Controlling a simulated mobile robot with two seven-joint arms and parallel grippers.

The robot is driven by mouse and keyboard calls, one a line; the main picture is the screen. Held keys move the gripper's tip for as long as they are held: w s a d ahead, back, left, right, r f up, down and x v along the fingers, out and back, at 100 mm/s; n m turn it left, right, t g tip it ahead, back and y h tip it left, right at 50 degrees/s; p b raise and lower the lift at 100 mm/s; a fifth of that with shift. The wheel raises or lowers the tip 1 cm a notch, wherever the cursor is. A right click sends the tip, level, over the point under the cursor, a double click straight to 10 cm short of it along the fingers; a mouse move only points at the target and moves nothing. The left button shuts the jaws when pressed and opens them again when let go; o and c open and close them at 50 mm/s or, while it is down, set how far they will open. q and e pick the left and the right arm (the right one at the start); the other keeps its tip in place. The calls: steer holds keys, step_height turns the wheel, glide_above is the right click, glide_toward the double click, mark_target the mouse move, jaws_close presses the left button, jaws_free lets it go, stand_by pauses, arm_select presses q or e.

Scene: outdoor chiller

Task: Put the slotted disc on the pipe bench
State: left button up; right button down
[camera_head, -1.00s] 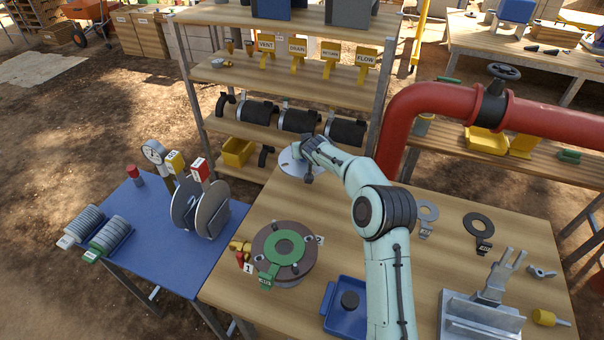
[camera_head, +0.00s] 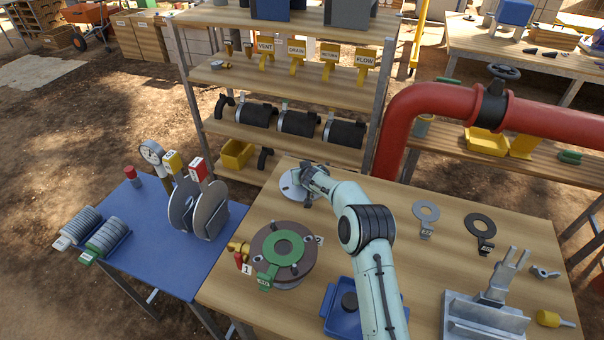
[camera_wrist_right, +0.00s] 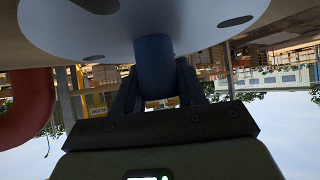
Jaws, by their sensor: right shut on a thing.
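A pale grey round disc (camera_head: 290,190) with dark holes is at the back left corner of the wooden bench (camera_head: 385,200). My right gripper (camera_head: 311,180) is over it in the head view. In the wrist view the jaws (camera_wrist_right: 153,85) are shut on a dark blue-grey stub (camera_wrist_right: 154,65) that meets the face of the disc (camera_wrist_right: 135,22). The disc's holes look oval there. I cannot tell whether the disc touches the bench top. My left gripper is out of view.
A round flange (camera_head: 272,243) with a green ring stands in front of the disc.

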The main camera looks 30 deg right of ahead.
steer(key=shift+w+f, duration=0.1)
steer(key=shift+w, duration=0.15)
steer(key=c, duration=0.7)
jaws_free()
steer(key=shift+s, duration=0.1)
steer(key=shift+o, duration=0.2)
steer(key=shift+s, duration=0.1)
